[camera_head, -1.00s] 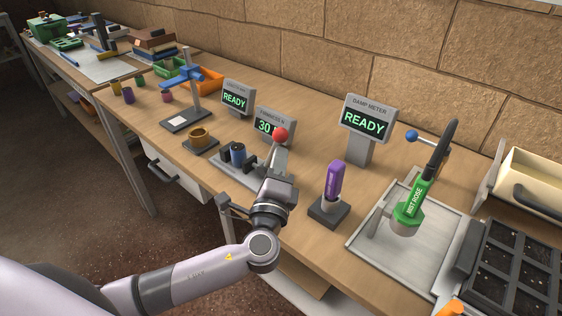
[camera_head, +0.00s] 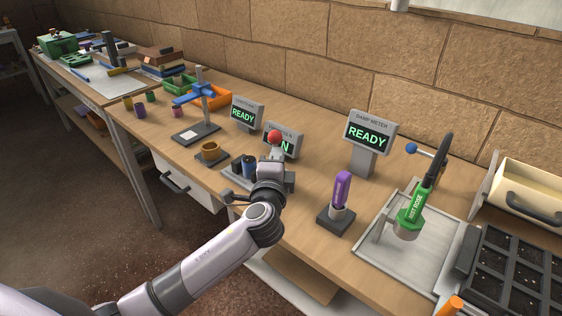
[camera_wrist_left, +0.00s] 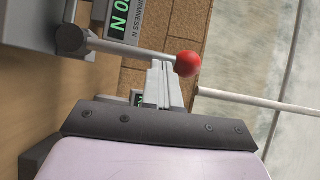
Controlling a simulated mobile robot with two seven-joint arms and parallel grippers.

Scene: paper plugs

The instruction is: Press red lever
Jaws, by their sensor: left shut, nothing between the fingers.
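The red ball (camera_head: 275,137) of the lever shows just above my left gripper (camera_head: 272,160) in the head view. In the left wrist view the ball (camera_wrist_left: 188,63) sits at the end of a grey rod (camera_wrist_left: 130,48) reaching from a pivot at left. My left gripper's closed fingers (camera_wrist_left: 160,85) lie close beside the ball, with nothing between them; I cannot tell whether they touch it. A dark blue plug (camera_head: 249,164) stands on the lever's device, which my arm partly hides. The display (camera_head: 284,147) behind the lever is partly covered; its readout ends in N. My right gripper is not in view.
A purple-handled tool (camera_head: 342,190) in a dark stand and the damp meter (camera_head: 368,132) reading READY are to the right. A green-handled tool (camera_head: 415,204) is over a metal tray (camera_head: 385,262).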

